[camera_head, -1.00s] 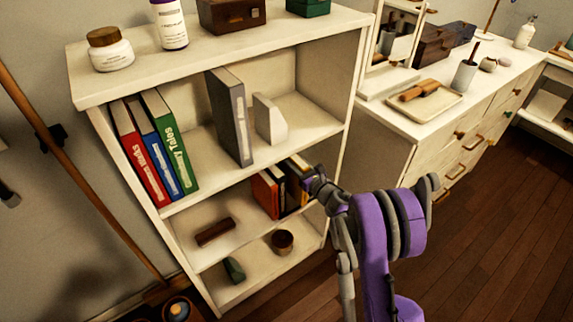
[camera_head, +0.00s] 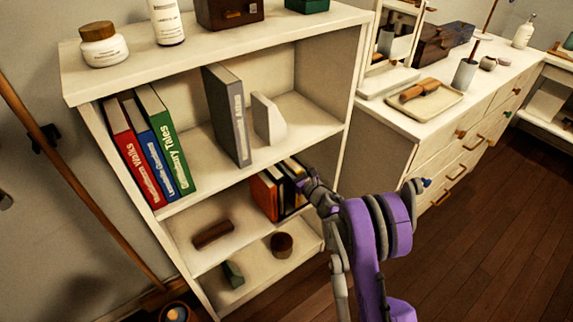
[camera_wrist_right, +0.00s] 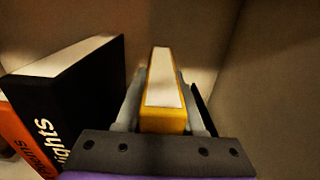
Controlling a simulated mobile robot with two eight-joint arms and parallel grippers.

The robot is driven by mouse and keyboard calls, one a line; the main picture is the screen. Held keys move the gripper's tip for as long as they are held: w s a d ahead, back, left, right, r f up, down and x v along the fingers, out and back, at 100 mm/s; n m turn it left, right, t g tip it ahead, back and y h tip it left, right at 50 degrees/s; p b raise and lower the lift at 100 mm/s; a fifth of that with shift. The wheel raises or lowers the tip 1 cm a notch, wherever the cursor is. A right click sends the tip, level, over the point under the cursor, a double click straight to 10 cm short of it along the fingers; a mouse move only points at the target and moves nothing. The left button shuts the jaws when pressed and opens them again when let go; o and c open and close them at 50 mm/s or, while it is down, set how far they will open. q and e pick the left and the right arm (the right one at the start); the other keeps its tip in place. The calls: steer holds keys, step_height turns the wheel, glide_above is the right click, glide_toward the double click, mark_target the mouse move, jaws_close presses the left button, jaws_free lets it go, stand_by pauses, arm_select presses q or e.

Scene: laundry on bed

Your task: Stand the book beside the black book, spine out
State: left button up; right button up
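The yellow book (camera_wrist_right: 163,122) stands upright on the middle-lower shelf, its yellow spine facing my right wrist camera and its pale page edges on top. My right gripper (camera_wrist_right: 161,103) has a finger on each side of it and looks shut on it. In the head view the gripper (camera_head: 303,184) reaches in at the shelf's right end and partly hides the book. The black book (camera_wrist_right: 80,105) stands to the left with a narrow gap; it also shows in the head view (camera_head: 282,190). My left gripper is not in view.
An orange book (camera_head: 264,195) stands left of the black book. The shelf's right wall (camera_wrist_right: 260,80) is close on the right. Red, blue and green books (camera_head: 165,140) and a grey book (camera_head: 228,115) stand one shelf up. A dark brown block (camera_head: 213,234) lies left.

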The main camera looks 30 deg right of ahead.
steer(key=o, duration=0.4)
steer(key=shift+c, duration=0.2)
steer(key=shift+r, duration=0.1)
steer(key=shift+r, duration=0.2)
steer(key=s+d+p, duration=0.1)
steer(key=s, duration=1.1)
steer(key=s+a+r+m+g+h, duration=0.2)
steer(key=a+r+m+h, duration=0.15)
steer(key=m, duration=0.75)
steer(key=s+a+r+m+g+h, duration=0.25)
steer(key=r+m, duration=0.25)
steer(key=m, duration=0.5)
steer(key=s+a+f+m+g+y, duration=0.2)
steer(key=s+a+f+m+g, duration=0.1)
steer(key=s+a+m, duration=0.5)
steer(key=s+a+f+m+g+y, duration=0.2)
steer(key=s+a+f+m+g, duration=0.2)
steer(key=s, duration=1.1)
steer(key=a+m+g, duration=0.2)
steer(key=a+m, duration=0.1)
steer(key=a, duration=0.1)
steer(key=shift+s+f+m+y, duration=0.15)
steer(key=shift+m+y, duration=0.25)
